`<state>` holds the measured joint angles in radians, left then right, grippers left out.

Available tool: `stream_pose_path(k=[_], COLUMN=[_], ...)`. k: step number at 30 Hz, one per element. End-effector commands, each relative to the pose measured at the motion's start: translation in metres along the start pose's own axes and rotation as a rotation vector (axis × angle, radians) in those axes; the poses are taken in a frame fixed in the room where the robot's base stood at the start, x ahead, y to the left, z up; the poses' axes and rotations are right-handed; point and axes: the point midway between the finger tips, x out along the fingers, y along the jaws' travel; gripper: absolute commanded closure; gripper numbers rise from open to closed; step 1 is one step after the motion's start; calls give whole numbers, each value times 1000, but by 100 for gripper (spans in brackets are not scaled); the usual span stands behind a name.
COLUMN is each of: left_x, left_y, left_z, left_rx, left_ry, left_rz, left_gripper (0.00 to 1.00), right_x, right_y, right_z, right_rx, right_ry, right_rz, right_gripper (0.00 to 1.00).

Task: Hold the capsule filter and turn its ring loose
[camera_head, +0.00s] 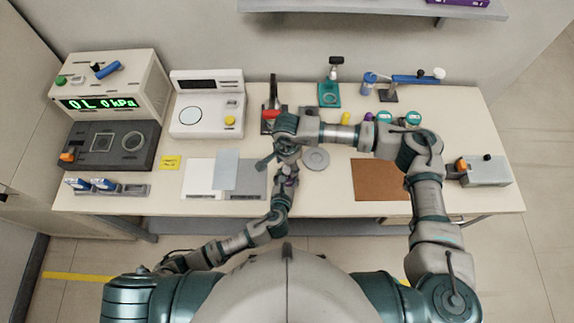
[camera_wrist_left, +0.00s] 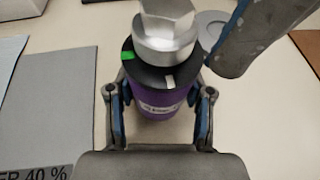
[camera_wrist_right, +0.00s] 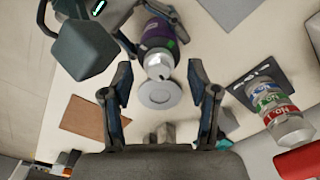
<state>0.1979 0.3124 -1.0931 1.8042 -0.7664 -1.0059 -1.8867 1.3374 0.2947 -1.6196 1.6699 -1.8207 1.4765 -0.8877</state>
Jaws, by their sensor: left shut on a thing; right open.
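The capsule filter has a purple body (camera_wrist_left: 160,103), a black ring (camera_wrist_left: 152,72) with a green and a whitish mark, and a silver hex top (camera_wrist_left: 166,25). My left gripper (camera_wrist_left: 160,118) is shut on the purple body and holds it upright. The filter also shows in the right wrist view (camera_wrist_right: 156,38), with its hex top towards that camera. My right gripper (camera_wrist_right: 158,75) is open, its fingers spread either side of the hex top's line, apart from it. In the head view my right gripper (camera_head: 279,157) hangs above the left one and mostly hides the filter.
A flat grey disc (camera_head: 315,159) lies right of the grippers. A brown mat (camera_head: 380,182) lies farther right, white and grey mats (camera_head: 200,180) left. A white device (camera_head: 207,103) stands back left.

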Motion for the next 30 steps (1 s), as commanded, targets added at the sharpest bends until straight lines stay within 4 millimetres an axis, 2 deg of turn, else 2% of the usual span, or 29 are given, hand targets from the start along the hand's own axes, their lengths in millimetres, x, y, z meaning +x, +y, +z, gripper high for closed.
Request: stream_pose_path(k=[9,15,21,30], left_x=[0,0,0,0], left_y=[0,0,0,0], left_z=[-1,-1,-1,-1], left_rx=[0,0,0,0], left_ry=[3,3,3,3], left_rz=[1,1,1,1], left_gripper=[100,100,100,100], right_x=[-71,-98,-104,-99], right_y=[-1,-1,-1,4], right_z=[-1,-1,-1,4], right_rx=[0,1,1,25], right_ry=[2,2,1,-42], right_rz=[-3,-1,0,13], right_gripper=[40,40,40,40])
